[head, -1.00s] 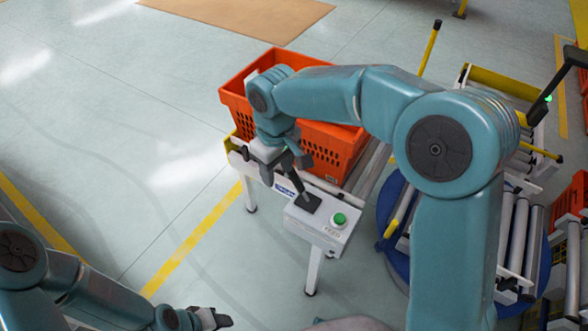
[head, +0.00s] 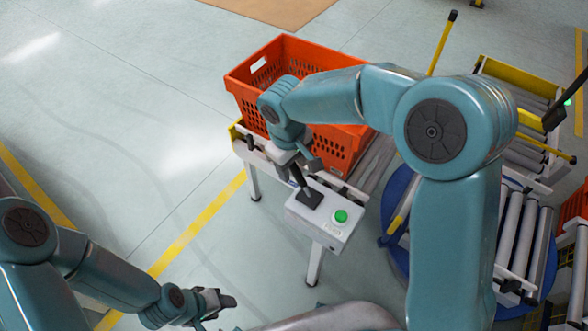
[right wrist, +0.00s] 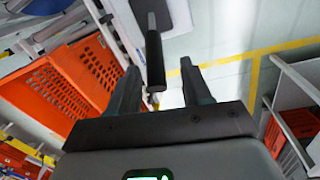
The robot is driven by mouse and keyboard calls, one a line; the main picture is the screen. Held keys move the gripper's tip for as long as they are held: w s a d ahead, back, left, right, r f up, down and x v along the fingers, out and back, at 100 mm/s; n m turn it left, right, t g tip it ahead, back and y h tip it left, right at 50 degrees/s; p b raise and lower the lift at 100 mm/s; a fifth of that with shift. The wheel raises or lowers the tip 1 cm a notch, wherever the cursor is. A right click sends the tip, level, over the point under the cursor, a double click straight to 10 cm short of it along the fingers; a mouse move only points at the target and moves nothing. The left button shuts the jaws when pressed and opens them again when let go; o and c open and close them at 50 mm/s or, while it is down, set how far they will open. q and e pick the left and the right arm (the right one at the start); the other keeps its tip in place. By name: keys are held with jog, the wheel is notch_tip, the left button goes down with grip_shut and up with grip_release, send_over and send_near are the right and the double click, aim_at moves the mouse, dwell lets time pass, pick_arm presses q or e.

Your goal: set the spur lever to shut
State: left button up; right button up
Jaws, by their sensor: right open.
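A black lever (head: 305,187) stands on a white control box (head: 326,222) with a green button (head: 341,216). It leans up and left towards my right gripper (head: 301,168), which is just above its top end. The right wrist view shows the lever (right wrist: 154,55) between the two dark fingers of my right gripper (right wrist: 160,88), with gaps on both sides. The fingers are open. No readable label names this lever as the spur lever. My left gripper (head: 222,302) hangs low at the bottom, away from the box; its jaws are too small to judge.
An orange tote (head: 345,148) sits on the roller conveyor (head: 372,165) behind the box. A yellow pole (head: 443,42) with a black tip and a black arm (head: 566,100) by a green light stand right. A blue turntable (head: 400,190) lies right; floor at left is clear.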

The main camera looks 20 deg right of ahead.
aim_at(295, 172)
jog(key=f, duration=0.3)
jog(key=shift+w+d+f, duration=0.2)
jog(key=shift+d+f, duration=0.05)
jog(key=shift+d, duration=0.15)
jog(key=shift+f, duration=0.1)
jog(key=shift+s+a, duration=0.1)
jog(key=shift+c, duration=0.4)
